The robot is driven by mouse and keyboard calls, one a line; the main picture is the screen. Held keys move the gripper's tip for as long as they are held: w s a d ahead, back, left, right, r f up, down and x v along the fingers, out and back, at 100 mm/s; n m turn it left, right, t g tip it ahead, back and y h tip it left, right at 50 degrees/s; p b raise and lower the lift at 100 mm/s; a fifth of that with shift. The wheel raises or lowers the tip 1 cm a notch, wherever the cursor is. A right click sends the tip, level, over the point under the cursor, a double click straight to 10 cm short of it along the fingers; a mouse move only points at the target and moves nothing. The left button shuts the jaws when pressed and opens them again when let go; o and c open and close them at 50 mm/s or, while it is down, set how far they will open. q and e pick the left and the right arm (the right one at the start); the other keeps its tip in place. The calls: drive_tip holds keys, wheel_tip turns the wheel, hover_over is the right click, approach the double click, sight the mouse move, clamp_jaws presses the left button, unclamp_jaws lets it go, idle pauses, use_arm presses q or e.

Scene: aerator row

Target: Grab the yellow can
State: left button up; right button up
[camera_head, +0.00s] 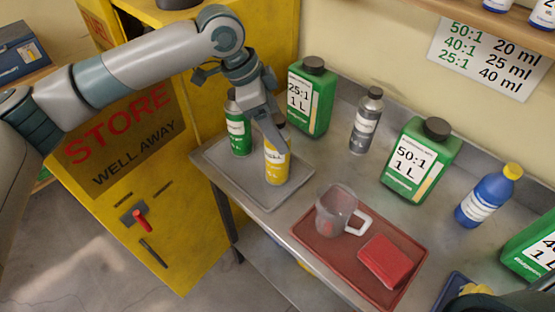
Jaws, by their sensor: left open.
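The yellow can (277,166) stands upright near the front right of a grey tray (264,198) on the metal bench. Its upper part is partly covered by my left gripper (268,122), which comes down from above and behind-left. The gripper is open, with a finger beside the can's top; I cannot tell whether it touches the can. A green can (238,132) stands on the same tray just left of the yellow can, close to the gripper. My right gripper is not in view.
A green 25:1 jug (312,103) stands close behind the tray. A grey bottle (365,125), a green 50:1 jug (418,165) and a blue bottle (487,197) stand to the right. A red tray (318,243) holds a clear measuring jug (336,212) and a red cloth (386,262).

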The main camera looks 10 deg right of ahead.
use_arm(q)
drive_tip(key=shift+f, duration=0.1)
idle(0.5)
drive_tip(key=c, duration=1.5)
drive_tip(key=shift+c, duration=0.2)
wheel_tip(320, 180, up, 8)
drive_tip(key=p, duration=0.8)
drive_tip(key=shift+d+r, duration=0.1)
drive_tip(key=shift+r, duration=0.15)
drive_tip(key=shift+r+p, duration=0.75)
drive_tip(key=shift+p, duration=0.2)
